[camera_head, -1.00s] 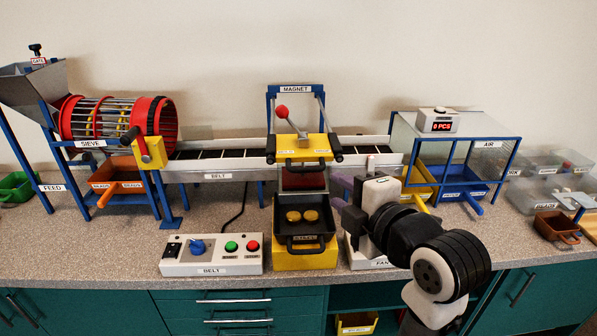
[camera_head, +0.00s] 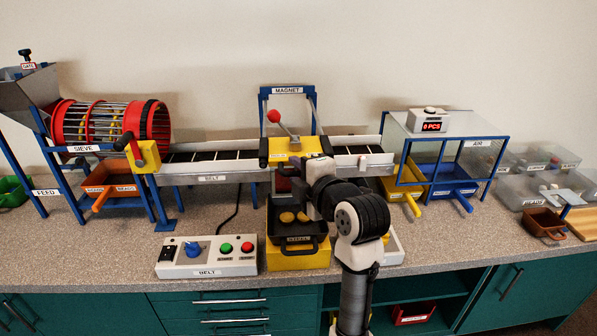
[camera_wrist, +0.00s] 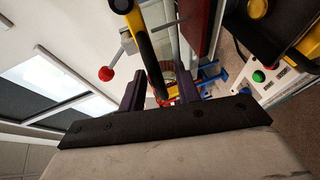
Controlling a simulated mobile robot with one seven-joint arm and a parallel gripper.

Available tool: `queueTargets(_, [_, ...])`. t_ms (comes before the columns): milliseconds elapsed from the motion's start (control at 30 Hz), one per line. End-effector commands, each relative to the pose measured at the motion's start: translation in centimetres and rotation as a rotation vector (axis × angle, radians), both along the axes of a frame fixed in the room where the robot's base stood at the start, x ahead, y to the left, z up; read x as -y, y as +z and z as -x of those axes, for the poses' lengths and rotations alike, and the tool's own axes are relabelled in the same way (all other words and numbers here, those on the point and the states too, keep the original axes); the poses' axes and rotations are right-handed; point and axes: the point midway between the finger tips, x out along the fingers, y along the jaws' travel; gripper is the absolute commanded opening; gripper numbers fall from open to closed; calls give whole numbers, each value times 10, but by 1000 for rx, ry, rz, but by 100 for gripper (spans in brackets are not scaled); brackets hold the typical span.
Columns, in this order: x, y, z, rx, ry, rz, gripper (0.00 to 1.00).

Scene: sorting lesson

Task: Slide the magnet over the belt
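The magnet (camera_head: 311,143) is a yellow carriage between black end blocks, with a red-knobbed lever (camera_head: 274,116), under a blue frame labelled MAGNET. It sits at the front edge of the belt (camera_head: 208,156). Its black front handle is mostly hidden by my arm in the head view. My gripper (camera_wrist: 160,88) has its two dark fingers apart in the wrist view. A black and yellow bar (camera_wrist: 148,55), seemingly the magnet's handle, runs between them; I cannot tell whether they touch it. The red knob (camera_wrist: 106,74) shows left of the fingers.
A black tray with yellow discs (camera_head: 294,240) stands on a yellow block below the magnet, close to my arm. The belt control box (camera_head: 207,257) is left of it. The sieve (camera_head: 110,122) and the air box (camera_head: 465,150) flank the belt.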

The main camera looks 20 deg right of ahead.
Motion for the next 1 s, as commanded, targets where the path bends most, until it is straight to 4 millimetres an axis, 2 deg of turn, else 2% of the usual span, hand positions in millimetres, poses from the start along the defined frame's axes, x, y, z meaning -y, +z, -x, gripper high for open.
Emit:
queueTargets(100, [0,0,0,0,0,0,33])
queueTargets(367, [0,0,0,0,0,-1,0])
queueTargets(700, [1,-1,-4,-1,1,-1,0])
queueTargets(767, [4,-2,-12,-1,2,-1,0])
queueTargets(1000, [18,-2,-61,0,3,-3,0])
